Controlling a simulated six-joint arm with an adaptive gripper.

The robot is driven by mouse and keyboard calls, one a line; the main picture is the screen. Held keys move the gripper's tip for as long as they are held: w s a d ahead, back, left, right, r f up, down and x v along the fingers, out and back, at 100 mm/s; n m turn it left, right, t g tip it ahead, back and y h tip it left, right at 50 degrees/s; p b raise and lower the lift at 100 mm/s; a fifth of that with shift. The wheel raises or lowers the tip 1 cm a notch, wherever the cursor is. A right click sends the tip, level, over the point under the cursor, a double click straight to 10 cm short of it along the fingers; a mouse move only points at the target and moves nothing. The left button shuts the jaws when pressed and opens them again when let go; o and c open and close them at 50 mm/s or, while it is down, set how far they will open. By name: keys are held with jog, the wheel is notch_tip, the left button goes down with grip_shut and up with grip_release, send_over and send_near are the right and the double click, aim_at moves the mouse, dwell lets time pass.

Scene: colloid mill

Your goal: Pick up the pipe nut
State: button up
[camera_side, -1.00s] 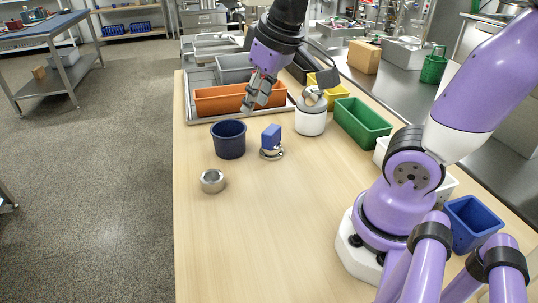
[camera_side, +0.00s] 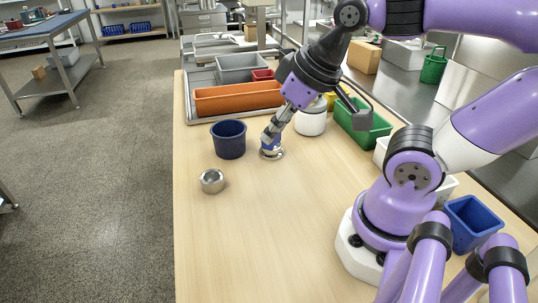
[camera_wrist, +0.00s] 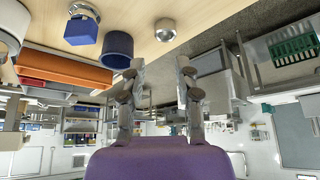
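The pipe nut appears to be the short silver metal ring (camera_side: 212,181), lying alone on the wooden table in front of the navy cup. It also shows at the top middle of the wrist view (camera_wrist: 165,30). My gripper (camera_side: 268,137) is to the right of the ring and farther back, overlapping the blue block in the side view. In the wrist view, my gripper (camera_wrist: 160,65) has its two fingers apart with nothing between them. The ring lies beyond the fingertips, clear of them.
A navy cup (camera_side: 228,140) stands behind the ring. A blue block (camera_wrist: 81,29) with a silver ring part is mostly hidden by my gripper in the side view. An orange bin (camera_side: 235,99) and green bin (camera_side: 362,127) stand farther back. The table's front is clear.

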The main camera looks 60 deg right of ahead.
dwell(0.3)
jog(key=o, duration=1)
jog(key=shift+c, duration=0.2)
jog(key=shift+w, duration=0.1)
jog(key=n+g+y, duration=0.1)
jog(key=n, duration=0.2)
send_near(213, 176)
jog(key=w+f, duration=0.1)
jog(key=w+f+n, duration=0.1)
jog(key=f, duration=0.1)
jog(key=shift+a+y, duration=0.3)
jog(key=shift+a, duration=0.1)
jog(key=shift+s+d+x, duration=0.1)
jog(key=shift+d+x, duration=0.05)
jog(key=shift+x, duration=0.8)
jog(key=shift+s+d+x, duration=0.1)
jog(key=shift+x, duration=0.85)
jog(key=shift+s+d+x, duration=0.1)
jog(key=shift+d+x, duration=0.05)
jog(key=shift+x, duration=0.8)
